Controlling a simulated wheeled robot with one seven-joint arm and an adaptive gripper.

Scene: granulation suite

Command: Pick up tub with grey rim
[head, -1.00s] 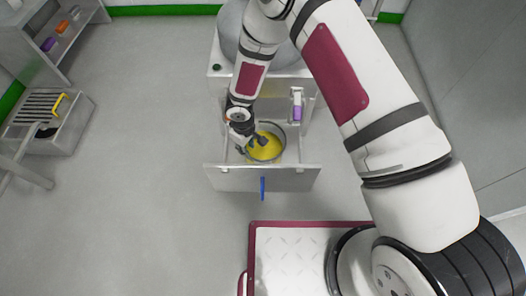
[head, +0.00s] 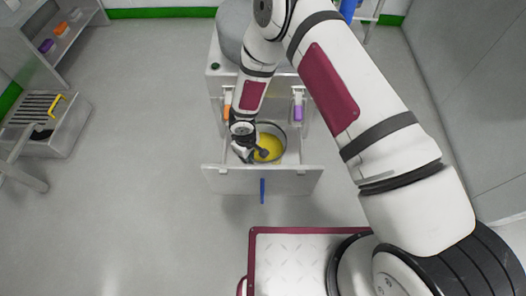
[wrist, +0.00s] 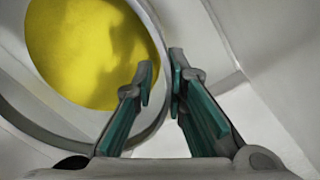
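The tub with the grey rim (wrist: 156,35) stands in the pulled-out drawer, with yellow contents (head: 270,149) inside. The contents also fill the upper left of the wrist view (wrist: 85,50). My gripper (head: 261,153) reaches down at the tub's left-front side in the head view. In the wrist view its two teal-padded fingers (wrist: 163,82) are partly closed with a narrow gap between them. The left finger overlaps the tub's inside and the right one lies outside the rim line. Contact with the rim cannot be made out.
The open drawer's front panel (head: 228,181) with a blue handle (head: 262,191) is close in front of the tub. Orange (head: 227,105) and purple (head: 298,107) items hang on the cabinet beside the drawer. Floor on the left is clear up to a grated stand (head: 60,139).

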